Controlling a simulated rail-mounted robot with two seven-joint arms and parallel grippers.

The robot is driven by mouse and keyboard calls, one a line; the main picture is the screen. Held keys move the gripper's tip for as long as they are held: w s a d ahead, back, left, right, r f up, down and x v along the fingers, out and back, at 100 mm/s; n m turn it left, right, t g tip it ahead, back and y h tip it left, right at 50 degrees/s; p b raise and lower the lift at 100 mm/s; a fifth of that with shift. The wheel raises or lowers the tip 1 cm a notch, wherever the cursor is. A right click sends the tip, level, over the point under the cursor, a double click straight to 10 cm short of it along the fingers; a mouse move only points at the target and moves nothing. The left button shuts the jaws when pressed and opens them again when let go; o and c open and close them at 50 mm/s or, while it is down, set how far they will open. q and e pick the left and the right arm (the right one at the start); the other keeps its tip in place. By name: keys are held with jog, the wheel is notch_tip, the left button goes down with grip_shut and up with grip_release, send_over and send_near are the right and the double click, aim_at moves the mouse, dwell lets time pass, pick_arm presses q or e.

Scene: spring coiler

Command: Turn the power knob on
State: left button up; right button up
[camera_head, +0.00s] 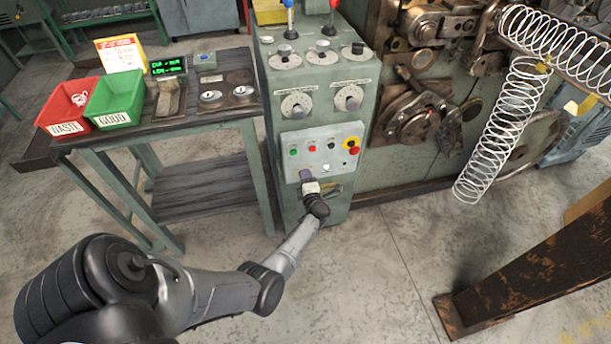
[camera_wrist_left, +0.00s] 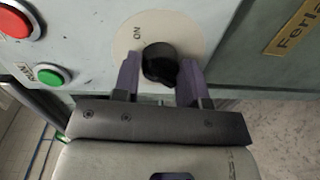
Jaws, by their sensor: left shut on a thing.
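The black power knob (camera_wrist_left: 159,63) sits on a round cream plate marked ON, in the left wrist view. My left gripper (camera_wrist_left: 160,80) is shut on the knob, with one purple finger on each side of it. In the head view my left gripper (camera_head: 306,176) is at the lower left of the light grey button panel (camera_head: 325,160), on the front of the green machine cabinet. There the knob is hidden by the gripper. The exact angle of the knob's pointer is hard to tell. My right gripper is in neither view.
A green button (camera_wrist_left: 52,75) and a red button (camera_wrist_left: 18,20) are near the knob. A table (camera_head: 200,128) with red and green bins stands left. A rusty beam (camera_head: 530,265) stands right.

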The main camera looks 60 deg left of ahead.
pick_arm(q)
jog(key=shift+r+m+p, duration=0.15)
jog(key=shift+m+p, duration=0.2)
jog(key=shift+m, duration=0.35)
jog(key=o, duration=0.9)
jog(key=shift+d, duration=0.1)
jog(key=f+p+v, duration=0.1)
jog(key=p+v, duration=0.3)
jog(key=v, duration=0.9)
jog(key=shift+d+r, duration=0.35)
jog(key=shift+r, duration=0.1)
